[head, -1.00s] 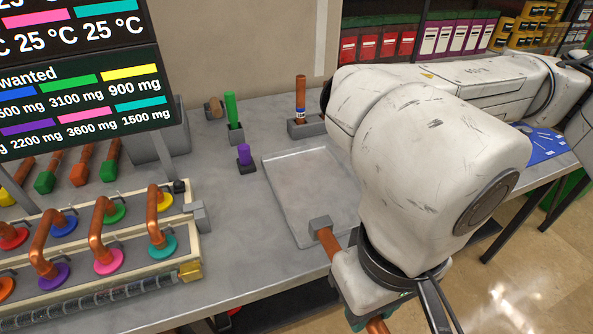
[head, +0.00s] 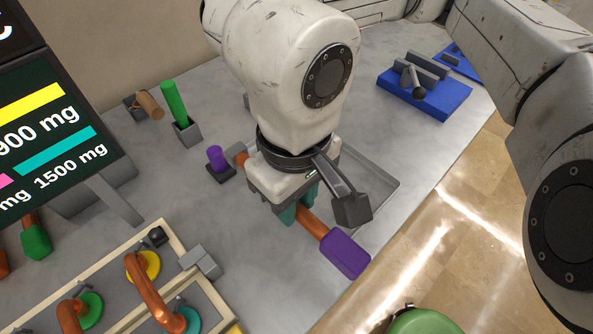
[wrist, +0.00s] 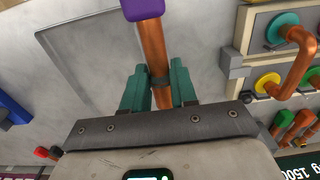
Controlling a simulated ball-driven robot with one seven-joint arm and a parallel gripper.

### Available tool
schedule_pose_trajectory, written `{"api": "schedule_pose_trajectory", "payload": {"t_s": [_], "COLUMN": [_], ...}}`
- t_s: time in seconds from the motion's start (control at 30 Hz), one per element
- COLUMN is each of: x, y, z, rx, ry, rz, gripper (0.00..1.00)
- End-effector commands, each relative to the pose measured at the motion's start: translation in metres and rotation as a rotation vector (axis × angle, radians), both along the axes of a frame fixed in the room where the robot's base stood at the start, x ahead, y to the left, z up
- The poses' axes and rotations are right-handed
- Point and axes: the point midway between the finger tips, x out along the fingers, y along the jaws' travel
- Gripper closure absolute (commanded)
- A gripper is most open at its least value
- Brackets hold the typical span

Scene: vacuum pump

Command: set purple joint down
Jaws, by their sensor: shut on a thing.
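The purple joint is a copper rod with a purple block (head: 345,254) on its near end. My gripper (head: 295,213) has teal fingers shut on the rod's middle, and the joint slants across the tray's near-left side. A copper tip with a grey piece (head: 240,155) shows beyond my wrist, in line with the rod. The wrist view shows the purple block (wrist: 142,9) at the top and the rod between the fingers of my gripper (wrist: 158,70). The joint's height above the table is hard to tell. A pale tray (head: 387,184) lies partly hidden behind my wrist.
A small purple peg (head: 216,157) on a dark base and a green rod (head: 174,100) in a grey holder stand left of my wrist. A framed rack of copper pipes (head: 140,280) is at lower left. A blue pad (head: 425,98) lies at right. Bare table lies near the purple block.

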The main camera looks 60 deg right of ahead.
Motion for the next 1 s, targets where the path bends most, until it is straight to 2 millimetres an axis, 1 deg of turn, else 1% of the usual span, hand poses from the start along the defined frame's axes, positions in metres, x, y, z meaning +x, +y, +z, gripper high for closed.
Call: {"api": "schedule_pose_trajectory", "payload": {"t_s": [0.03, 0.27, 0.43, 0.6, 0.83, 0.87, 1.0], "x": [0.005, 0.028, 0.039, 0.046, 0.051, 0.052, 0.052], "y": [-0.011, -0.053, -0.073, -0.086, -0.095, -0.098, -0.096], "z": [-0.002, -0.023, -0.052, -0.07, -0.083, -0.086, -0.106], "rx": [0.002, 0.003, 0.004, 0.003, 0.002, 0.001, 0.003], "ry": [0.001, 0.002, 0.002, 0.0, 0.0, 0.001, 0.001], "rz": [-0.014, -0.011, -0.007, -0.003, -0.003, -0.005, -0.002], "gripper": [1.0, 1.0, 1.0, 1.0, 1.0, 1.0, 1.0]}}
